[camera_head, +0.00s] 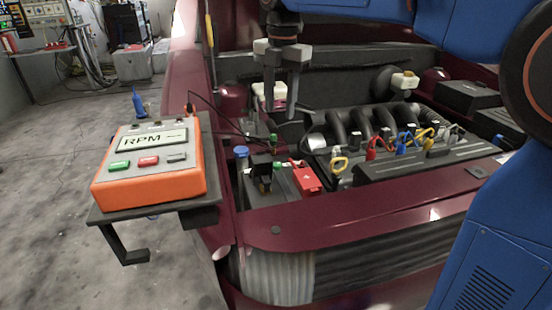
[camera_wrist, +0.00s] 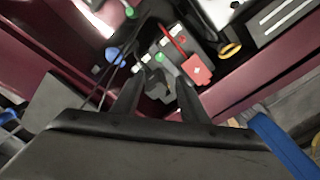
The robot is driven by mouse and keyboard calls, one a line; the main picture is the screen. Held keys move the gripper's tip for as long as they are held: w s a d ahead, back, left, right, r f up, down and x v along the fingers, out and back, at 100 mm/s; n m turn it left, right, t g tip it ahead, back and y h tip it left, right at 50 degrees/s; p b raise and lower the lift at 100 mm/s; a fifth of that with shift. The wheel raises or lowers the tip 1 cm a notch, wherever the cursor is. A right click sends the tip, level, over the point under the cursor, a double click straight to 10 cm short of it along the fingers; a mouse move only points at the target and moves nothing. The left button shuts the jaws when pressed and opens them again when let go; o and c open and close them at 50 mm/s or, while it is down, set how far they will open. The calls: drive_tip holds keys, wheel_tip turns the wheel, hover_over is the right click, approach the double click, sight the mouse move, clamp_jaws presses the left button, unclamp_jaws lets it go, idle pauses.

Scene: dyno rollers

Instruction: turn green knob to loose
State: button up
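A small green knob (camera_head: 277,165) shows beside a black terminal clamp (camera_head: 262,177) on the battery (camera_head: 283,183). It looks to be the small green spot in the wrist view (camera_wrist: 158,57), just beyond the clamp. I cannot read its setting. My gripper (camera_head: 282,106) points down above and behind the battery in the head view, its fingers apart and nothing between them. In the wrist view the black fingers (camera_wrist: 157,98) frame the clamp, with no contact visible. Another green part (camera_head: 273,138) stands farther back; its kind is unclear.
An orange RPM box (camera_head: 150,178) sits on a shelf at the left fender. A blue cap (camera_head: 241,152) and a red terminal cover (camera_head: 305,176) flank the battery area. The engine with coloured leads (camera_head: 400,140) lies right. The dark red front edge (camera_head: 350,208) borders the bay.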

sight(277, 164)
drive_tip(key=f, duration=1.7)
drive_tip(key=shift+w+a+f, duration=0.15)
drive_tip(key=shift+w+a, duration=0.05)
drive_tip(key=shift+a, duration=0.05)
clamp_jaws()
